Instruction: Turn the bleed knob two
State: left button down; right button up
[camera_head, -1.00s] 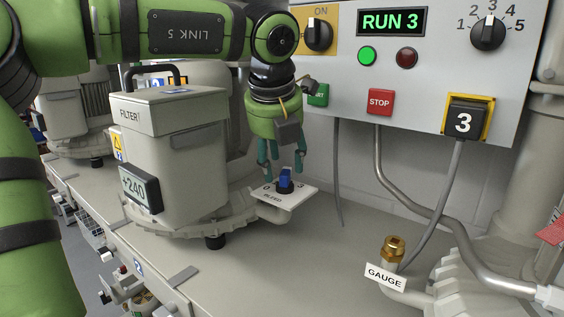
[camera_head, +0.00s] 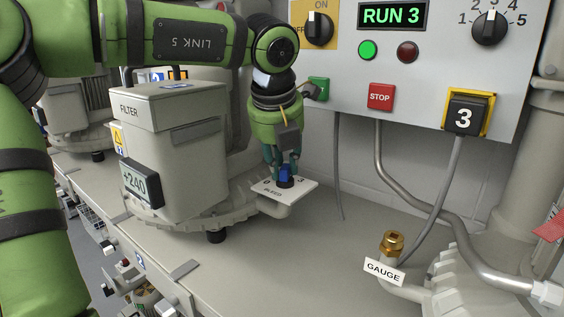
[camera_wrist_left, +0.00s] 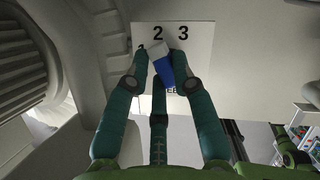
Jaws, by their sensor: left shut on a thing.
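The bleed knob (camera_head: 285,175) is small and blue, on a white plate marked BLEED (camera_head: 300,187) beside the filter housing. In the left wrist view the knob (camera_wrist_left: 166,72) has a pale end tilted up and to the left, roughly toward the side between 1 and 2. The plate (camera_wrist_left: 200,62) shows 2 and 3 clearly; a finger partly covers the 1. My left gripper (camera_head: 284,168) reaches down from above, its teal fingers shut on the knob; they also show in the left wrist view (camera_wrist_left: 161,62). My right gripper is not in view.
The filter housing (camera_head: 175,150) with a +240 display (camera_head: 141,184) stands left of the plate. A control panel (camera_head: 430,75) reading RUN 3 is behind, with a STOP button (camera_head: 380,96). A brass gauge fitting (camera_head: 391,244) stands at right. Bench surface between is clear.

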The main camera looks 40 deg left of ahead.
aim_at(284, 166)
pick_arm(q)
jog(key=m+h+b, duration=0.1)
jog(key=m, duration=0.2)
jog(key=shift+a, duration=0.1)
jog(key=shift+w+m+t+h+p, duration=0.1)
jog(key=shift+m+t+h+p, duration=0.2)
jog(key=shift+m+h, duration=0.8)
jog(key=shift+m+y, duration=0.4)
jog(key=shift+m, duration=0.2)
jog(key=c, duration=1.3)
grip_release()
jog(key=shift+o, duration=1.3)
jog(key=shift+w, duration=0.15)
notch_tip(284, 166, up, 10)
